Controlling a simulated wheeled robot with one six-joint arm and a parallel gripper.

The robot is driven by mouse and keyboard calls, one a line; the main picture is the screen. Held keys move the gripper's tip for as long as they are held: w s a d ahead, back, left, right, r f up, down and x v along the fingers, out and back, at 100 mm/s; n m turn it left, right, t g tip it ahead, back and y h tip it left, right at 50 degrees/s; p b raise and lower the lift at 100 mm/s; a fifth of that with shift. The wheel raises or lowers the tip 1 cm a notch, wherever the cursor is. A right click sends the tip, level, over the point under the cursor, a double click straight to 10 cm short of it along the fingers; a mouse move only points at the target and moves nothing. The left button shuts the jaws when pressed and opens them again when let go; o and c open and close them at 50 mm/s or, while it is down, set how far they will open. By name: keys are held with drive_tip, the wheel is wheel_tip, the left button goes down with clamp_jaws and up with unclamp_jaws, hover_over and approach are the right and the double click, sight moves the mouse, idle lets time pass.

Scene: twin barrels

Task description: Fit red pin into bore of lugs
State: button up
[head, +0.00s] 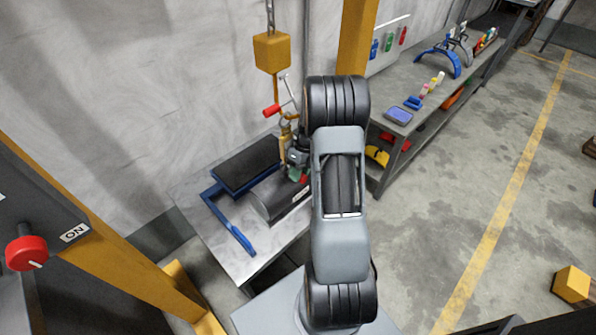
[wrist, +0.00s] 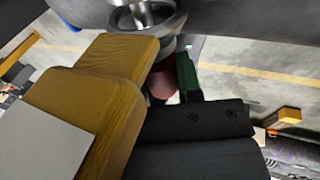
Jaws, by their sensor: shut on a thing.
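My gripper (head: 296,172) is low over the workbench, beside the dark barrel on it. In the wrist view its green-padded finger (wrist: 187,76) lies against a dull red rounded piece, which I take to be the red pin (wrist: 161,84). The gripper is shut on it, and only a small part shows. A bit of red also shows beside the gripper in the head view (head: 304,180). Grey metal rings (wrist: 148,18) are just beyond the pin in the wrist view; I cannot tell whether they are the lugs. The bore is not clearly visible.
A yellow block (head: 272,52) hangs on a chain above the bench, with a hook and red-handled lever (head: 272,110) below. A large yellow-brown part (wrist: 90,95) fills the wrist view's left. A blue frame (head: 232,225) and dark barrel (head: 280,197) occupy the bench (head: 255,262).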

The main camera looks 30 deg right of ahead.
drive_tip(key=shift+s+d+p, duration=0.25)
drive_tip(key=shift+s+p, duration=0.1)
drive_tip(key=shift+s, duration=0.9)
drive_tip(key=shift+s+d+p, duration=0.2)
drive_tip(key=shift+s+p, duration=0.1)
drive_tip(key=shift+s, duration=0.9)
clamp_jaws()
drive_tip(key=shift+p, duration=0.75)
drive_tip(key=shift+w+a+p, duration=0.25)
drive_tip(key=shift+w, duration=1.1)
drive_tip(key=shift+w+a+p, duration=0.25)
drive_tip(key=shift+w, duration=1.05)
drive_tip(key=shift+w, duration=0.4)
drive_tip(key=o, duration=1.1)
unclamp_jaws()
drive_tip(key=shift+o, duration=0.2)
drive_tip(key=shift+r, duration=0.2)
